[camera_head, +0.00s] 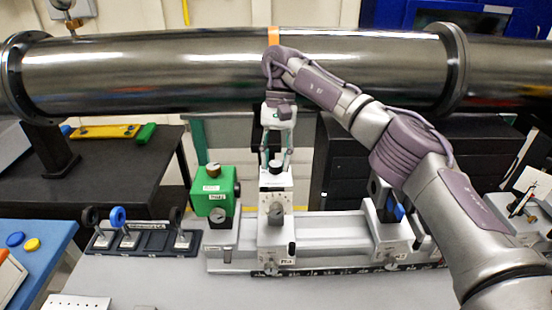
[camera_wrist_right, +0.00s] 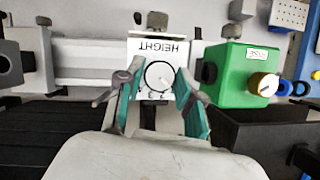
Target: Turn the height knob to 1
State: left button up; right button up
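The height knob (camera_wrist_right: 159,75) is a round dial with a pale top and dark rim, below an upside-down HEIGHT label (camera_wrist_right: 159,48) in the right wrist view. Numerals ring its near side; I cannot read its setting surely. In the head view the knob (camera_head: 276,168) shows black on top of the white stage (camera_head: 275,228). My right gripper (camera_head: 275,163) points down over it, its fingers apart on either side. In the right wrist view the gripper (camera_wrist_right: 160,83) has teal fingers left and right of the dial; contact is not clear. My left gripper is not in view.
A green box (camera_head: 213,190) with a brass knob stands just left of the stage. The white stage sits on a rail (camera_head: 330,233), with another mount (camera_head: 390,223) farther right. A large dark pipe (camera_head: 180,75) crosses behind. A rack of round optics (camera_head: 140,240) lies left.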

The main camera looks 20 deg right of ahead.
jog(key=shift+o, duration=1.4)
jog(key=shift+v, duration=3.75)
jog(key=shift+w, duration=0.1)
